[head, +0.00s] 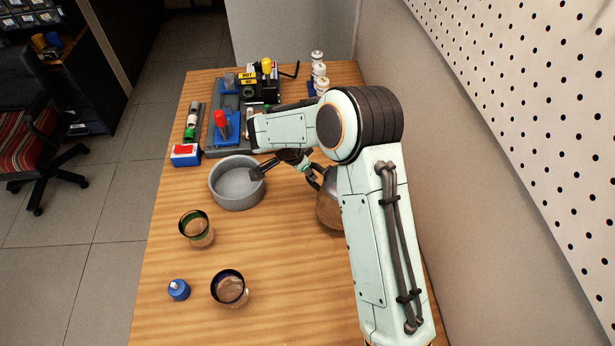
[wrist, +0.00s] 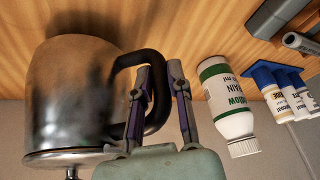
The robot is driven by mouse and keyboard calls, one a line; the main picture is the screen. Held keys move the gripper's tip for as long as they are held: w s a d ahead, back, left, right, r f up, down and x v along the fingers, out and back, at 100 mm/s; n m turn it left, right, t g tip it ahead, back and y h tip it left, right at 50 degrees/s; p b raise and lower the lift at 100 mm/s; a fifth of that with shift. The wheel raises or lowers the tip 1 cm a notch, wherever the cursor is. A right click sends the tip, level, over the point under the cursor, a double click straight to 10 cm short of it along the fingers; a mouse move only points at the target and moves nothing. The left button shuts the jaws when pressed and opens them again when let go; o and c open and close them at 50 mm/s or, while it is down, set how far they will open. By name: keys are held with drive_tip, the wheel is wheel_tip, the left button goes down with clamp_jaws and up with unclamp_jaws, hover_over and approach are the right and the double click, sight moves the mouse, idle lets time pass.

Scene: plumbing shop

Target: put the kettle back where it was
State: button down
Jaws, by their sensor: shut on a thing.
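The kettle (head: 328,208) is a rounded metal pot with a dark handle. In the head view it stands near the right side of the table, partly hidden behind my arm. In the wrist view the kettle (wrist: 75,95) fills the left side, with its lid toward the bottom of the picture and the wood beyond its base. My gripper (wrist: 158,75) has its fingers on either side of the dark handle (wrist: 157,110) and is shut on it. I cannot tell whether the kettle's base touches the table.
A grey round pan (head: 238,190) is left of the kettle. Two cups (head: 196,230) (head: 230,290) and a small blue bottle (head: 179,290) stand nearer. A white-green bottle (wrist: 225,100) is close beside my fingers. A vise-like tool (head: 227,125) is farther back. A pegboard wall (head: 530,120) rises right.

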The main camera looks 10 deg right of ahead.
sight(308, 179)
drive_tip(key=shift+w+f, duration=0.15)
drive_tip(key=shift+f, duration=0.75)
drive_tip(key=shift+w+f, duration=0.15)
drive_tip(key=shift+f, duration=0.75)
drive_tip(key=shift+f, duration=0.15)
drive_tip(key=c, duration=1)
unclamp_jaws()
drive_tip(key=shift+c, duration=0.2)
